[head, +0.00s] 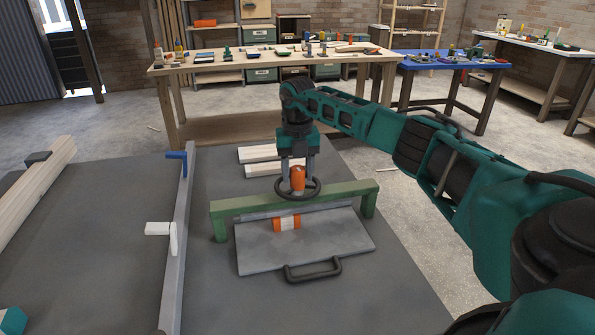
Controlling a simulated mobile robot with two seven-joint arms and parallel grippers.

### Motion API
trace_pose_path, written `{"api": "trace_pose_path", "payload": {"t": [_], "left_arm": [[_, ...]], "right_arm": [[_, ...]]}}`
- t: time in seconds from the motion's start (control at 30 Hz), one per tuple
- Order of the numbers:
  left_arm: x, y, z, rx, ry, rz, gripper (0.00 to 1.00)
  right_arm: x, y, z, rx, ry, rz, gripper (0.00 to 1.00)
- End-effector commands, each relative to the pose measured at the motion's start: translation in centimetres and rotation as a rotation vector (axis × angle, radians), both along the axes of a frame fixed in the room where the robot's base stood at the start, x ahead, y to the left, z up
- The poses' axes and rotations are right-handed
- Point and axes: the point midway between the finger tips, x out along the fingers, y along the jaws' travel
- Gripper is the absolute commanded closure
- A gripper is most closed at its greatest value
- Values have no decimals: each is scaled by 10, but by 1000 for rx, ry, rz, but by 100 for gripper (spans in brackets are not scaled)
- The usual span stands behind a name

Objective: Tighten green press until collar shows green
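The green press (238,205) stands on the grey bench top, a green beam on two short legs. A dark ring-shaped handwheel (311,193) sits at the middle of the beam, with an orange collar (298,176) rising above it. The collar shows orange; no green shows on it. My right gripper (298,184) points straight down over the press, its fingers on either side of the collar and reaching down to the wheel. Whether they clamp it I cannot tell.
Pale wood pieces (258,153) lie behind. A grey rail (178,245) with blue and white brackets runs left. Cluttered tables stand beyond.

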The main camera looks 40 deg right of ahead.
Motion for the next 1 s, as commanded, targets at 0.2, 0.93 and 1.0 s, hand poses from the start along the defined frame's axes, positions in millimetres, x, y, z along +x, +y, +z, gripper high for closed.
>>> {"api": "trace_pose_path", "payload": {"t": [0.2,0.93,1.0], "left_arm": [[0,0,0,0,1,0,100],[-2,0,-3,0,5,1,100],[-2,0,-3,0,5,1,100]], "right_arm": [[-1,0,-1,1,3,1,35],[0,0,97,2,0,0,35],[0,1,108,2,0,1,35]]}}
